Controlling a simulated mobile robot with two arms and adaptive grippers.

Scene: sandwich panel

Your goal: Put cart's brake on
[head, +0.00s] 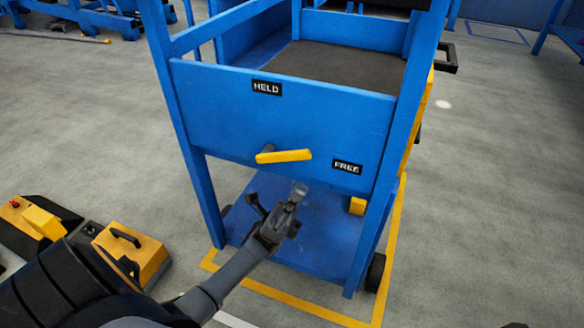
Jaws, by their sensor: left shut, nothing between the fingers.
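The blue cart (200,110) stands in front of me. Its front panel carries a yellow brake lever (285,156), lying nearly level with its long end pointing right. A black HELD label (267,88) is above the lever's left end. A black FREE label (347,166) is to the right of the lever's tip and slightly lower. My left gripper (292,200) is shut and empty, just below the lever in the picture and apart from it. My right gripper is out of view.
The cart's lower shelf (315,235) is behind my left gripper. A yellow line (300,308) on the floor runs around the cart. A yellow and black unit (45,220) is at the lower left. Grey floor is clear at right.

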